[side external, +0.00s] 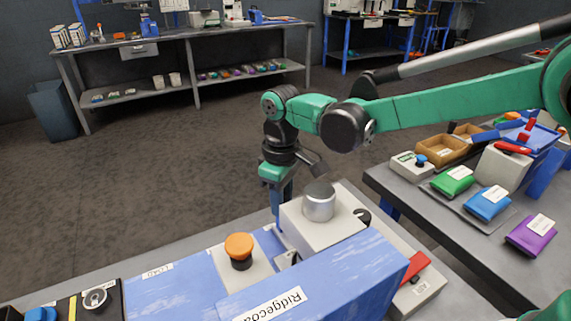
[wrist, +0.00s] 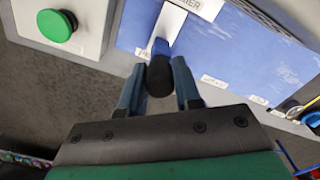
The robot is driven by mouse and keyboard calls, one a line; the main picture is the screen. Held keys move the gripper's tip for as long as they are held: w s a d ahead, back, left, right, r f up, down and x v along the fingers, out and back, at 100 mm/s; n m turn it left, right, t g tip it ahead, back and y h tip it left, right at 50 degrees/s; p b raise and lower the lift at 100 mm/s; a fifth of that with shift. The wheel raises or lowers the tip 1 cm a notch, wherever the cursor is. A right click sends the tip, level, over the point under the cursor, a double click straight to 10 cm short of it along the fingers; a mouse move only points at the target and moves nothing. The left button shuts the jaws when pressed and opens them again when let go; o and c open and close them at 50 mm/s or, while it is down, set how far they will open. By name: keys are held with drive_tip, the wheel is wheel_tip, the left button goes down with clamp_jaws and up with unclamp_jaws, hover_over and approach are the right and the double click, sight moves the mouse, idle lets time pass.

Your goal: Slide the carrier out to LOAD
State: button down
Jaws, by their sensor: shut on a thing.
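The carrier shows in the wrist view as a white piece (wrist: 165,27) with a label (wrist: 203,7) ending in "RIER". A short blue handle with a black knob (wrist: 160,75) sticks out from it towards me. My gripper (wrist: 160,84) has its two blue fingers on either side of the knob and is shut on it. In the side external view my gripper (side external: 278,212) reaches down at the far edge of the bench, and the knob is hidden there. The LOAD label (side external: 158,270) lies on the blue deck (side external: 185,288), left of my gripper.
An orange button (side external: 238,246) stands between LOAD and my gripper. A grey housing with a silver cylinder (side external: 318,203) is just right of my gripper. A blue box marked "Ridgecoa" (side external: 330,280) blocks part of the near side. A green button (wrist: 56,25) shows in the wrist view.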

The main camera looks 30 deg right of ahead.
drive_tip(key=shift+a, duration=0.1)
idle(0.8)
drive_tip(key=a, duration=1.7)
drive_tip(key=shift+a, duration=0.4)
drive_tip(key=c, duration=0.6)
unclamp_jaws()
drive_tip(key=shift+d, duration=0.15)
